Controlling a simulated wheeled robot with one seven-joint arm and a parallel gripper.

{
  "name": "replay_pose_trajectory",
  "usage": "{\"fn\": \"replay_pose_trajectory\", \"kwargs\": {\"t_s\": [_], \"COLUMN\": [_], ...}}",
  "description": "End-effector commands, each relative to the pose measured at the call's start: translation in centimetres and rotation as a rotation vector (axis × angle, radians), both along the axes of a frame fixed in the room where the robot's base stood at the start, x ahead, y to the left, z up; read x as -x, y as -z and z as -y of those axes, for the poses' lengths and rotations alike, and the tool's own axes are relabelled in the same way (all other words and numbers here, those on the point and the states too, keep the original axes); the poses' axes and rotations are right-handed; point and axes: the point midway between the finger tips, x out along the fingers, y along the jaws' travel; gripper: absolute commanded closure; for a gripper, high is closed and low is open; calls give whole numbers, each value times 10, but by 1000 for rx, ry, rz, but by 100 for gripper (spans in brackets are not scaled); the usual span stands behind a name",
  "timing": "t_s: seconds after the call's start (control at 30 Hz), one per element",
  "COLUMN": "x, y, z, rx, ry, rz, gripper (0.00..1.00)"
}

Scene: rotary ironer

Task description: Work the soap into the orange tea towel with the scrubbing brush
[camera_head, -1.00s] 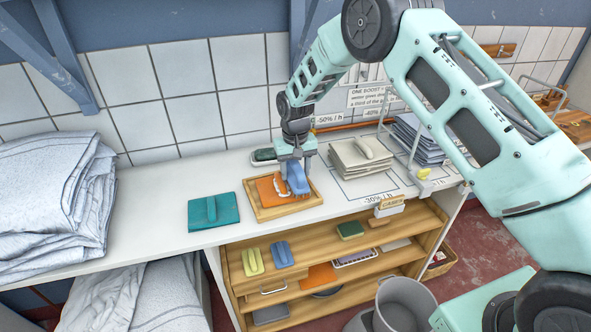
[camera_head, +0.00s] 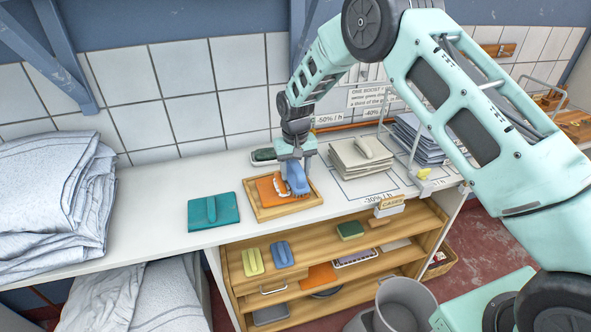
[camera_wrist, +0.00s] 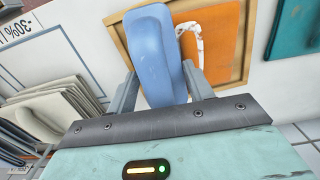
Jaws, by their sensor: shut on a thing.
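The orange tea towel (camera_head: 266,189) lies flat in a shallow wooden tray (camera_head: 262,214) on the white counter. It also shows in the wrist view (camera_wrist: 222,45), with a white streak or strip on it beside the brush. My gripper (camera_head: 296,172) is shut on a blue scrubbing brush (camera_head: 298,180), over the right part of the towel. In the wrist view the blue brush (camera_wrist: 156,50) sits between the two fingers. The brush's underside is hidden, so I cannot tell how firmly it touches the towel.
A teal folded cloth (camera_head: 214,211) lies left of the tray. A beige cloth stack (camera_head: 360,158) and grey stack (camera_head: 418,140) stand right. A dark green-rimmed dish (camera_head: 264,156) is behind. White linen (camera_head: 50,195) fills the far left. The counter in front of the teal cloth is bare.

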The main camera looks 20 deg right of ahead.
Motion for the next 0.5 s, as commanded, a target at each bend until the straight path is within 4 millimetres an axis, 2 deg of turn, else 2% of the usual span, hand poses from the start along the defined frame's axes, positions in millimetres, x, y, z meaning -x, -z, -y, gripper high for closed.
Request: {"fn": "replay_pose_trajectory", "kwargs": {"t_s": [0.5], "x": [0], "y": [-36], "z": [0], "rx": [0], "ry": [0], "rz": [-1], "gripper": [66]}}
